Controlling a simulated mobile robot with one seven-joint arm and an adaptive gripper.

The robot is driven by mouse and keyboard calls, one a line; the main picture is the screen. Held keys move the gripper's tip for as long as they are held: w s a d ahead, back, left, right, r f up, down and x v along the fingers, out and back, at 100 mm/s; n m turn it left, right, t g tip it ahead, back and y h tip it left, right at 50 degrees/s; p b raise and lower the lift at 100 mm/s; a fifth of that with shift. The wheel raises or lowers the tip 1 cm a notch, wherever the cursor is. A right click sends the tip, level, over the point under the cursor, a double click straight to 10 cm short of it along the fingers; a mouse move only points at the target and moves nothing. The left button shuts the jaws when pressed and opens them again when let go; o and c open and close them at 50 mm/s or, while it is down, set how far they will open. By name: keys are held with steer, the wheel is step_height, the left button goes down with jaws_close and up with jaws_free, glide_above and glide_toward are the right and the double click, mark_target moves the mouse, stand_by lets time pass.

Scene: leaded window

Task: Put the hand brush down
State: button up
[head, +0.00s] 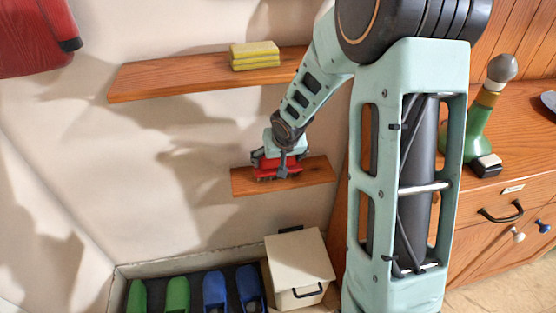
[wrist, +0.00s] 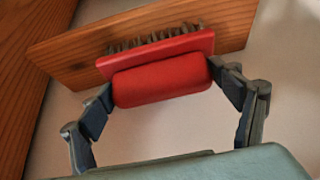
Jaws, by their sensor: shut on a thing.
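The hand brush (wrist: 162,82) is red with dark bristles. In the wrist view my gripper (wrist: 162,88) is shut on it, one finger at each end of the red body. The bristles point towards a small wooden shelf (wrist: 240,22). In the head view the red brush (head: 278,170) and my gripper (head: 280,165) are at the small lower shelf (head: 318,173), near its left and middle part. I cannot tell whether the bristles touch the shelf. My gripper hides part of the brush in the head view.
A longer shelf (head: 150,82) above holds stacked yellow sponges (head: 254,56). Below are a cream box (head: 298,262) and a tray (head: 190,262) with green and blue shoes. A wooden cabinet (head: 515,195) at right carries a green bottle-like object (head: 472,125). The lower shelf's right end is bare.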

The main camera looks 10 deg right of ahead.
steer(key=shift+f, duration=0.2)
steer(key=o, duration=1)
steer(key=shift+r, duration=0.1)
steer(key=shift+r, duration=0.25)
steer(key=p+v, duration=0.6)
steer(key=v, duration=0.6)
steer(key=shift+p, duration=0.3)
steer(key=shift+f, duration=0.15)
